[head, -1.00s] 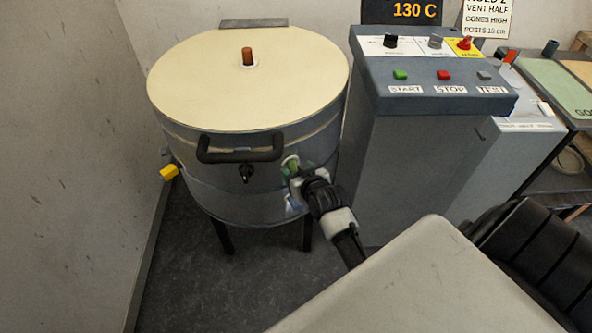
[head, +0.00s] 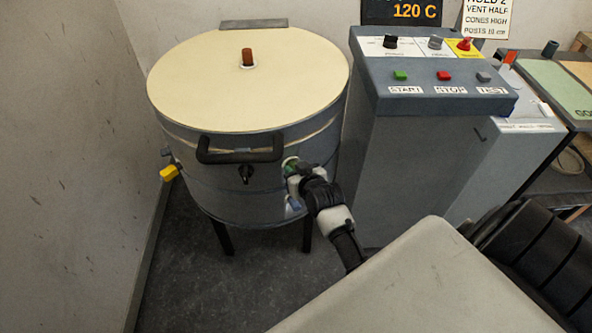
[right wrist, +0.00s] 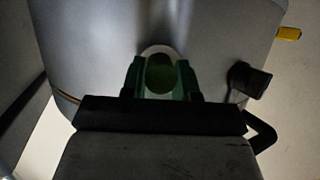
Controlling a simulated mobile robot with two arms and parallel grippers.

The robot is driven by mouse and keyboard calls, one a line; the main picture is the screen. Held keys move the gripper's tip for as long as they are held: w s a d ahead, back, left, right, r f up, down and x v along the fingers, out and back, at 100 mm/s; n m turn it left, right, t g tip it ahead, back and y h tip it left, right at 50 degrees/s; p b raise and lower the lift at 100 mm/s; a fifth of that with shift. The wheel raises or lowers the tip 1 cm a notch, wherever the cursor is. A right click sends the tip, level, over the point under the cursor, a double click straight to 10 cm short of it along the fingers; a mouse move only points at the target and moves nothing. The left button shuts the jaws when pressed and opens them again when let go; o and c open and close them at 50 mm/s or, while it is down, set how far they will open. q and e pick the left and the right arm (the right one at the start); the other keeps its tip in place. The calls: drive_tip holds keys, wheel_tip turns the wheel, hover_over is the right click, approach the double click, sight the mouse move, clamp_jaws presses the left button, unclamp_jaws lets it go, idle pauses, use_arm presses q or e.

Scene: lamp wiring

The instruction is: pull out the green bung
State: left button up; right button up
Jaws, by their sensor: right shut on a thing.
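The green bung (head: 291,165) is at the pale round port on the front right side of the grey kiln (head: 185,150). In the right wrist view the bung (right wrist: 160,74) shows as a dark green round end between the two fingers, with the pale port ring behind it. My right gripper (head: 301,178) is shut on the bung, close against the kiln wall. The fingers partly hide the bung, and I cannot tell how deep it sits in the port. My left gripper is not in view.
The kiln has a cream lid with a brown plug (head: 247,57), a black handle (head: 240,150) and a yellow part (head: 169,173) at left. A control cabinet (head: 420,150) stands close on the right. The display (head: 414,11) reads 120 C.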

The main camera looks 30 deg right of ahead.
drive_tip(key=shift+s+a+p, duration=0.1)
drive_tip(key=shift+s+p, duration=0.55)
drive_tip(key=shift+s, duration=0.05)
idle(0.5)
drive_tip(key=shift+s+a+p, duration=0.25)
drive_tip(key=shift+s+p, duration=0.6)
drive_tip(key=shift+s, duration=0.75)
drive_tip(key=shift+s+a+p, duration=0.25)
drive_tip(key=shift+s+p, duration=0.6)
drive_tip(key=shift+s, duration=0.7)
drive_tip(key=shift+s+a+p, duration=0.25)
drive_tip(key=shift+s+p, duration=0.6)
drive_tip(key=shift+s, duration=0.75)
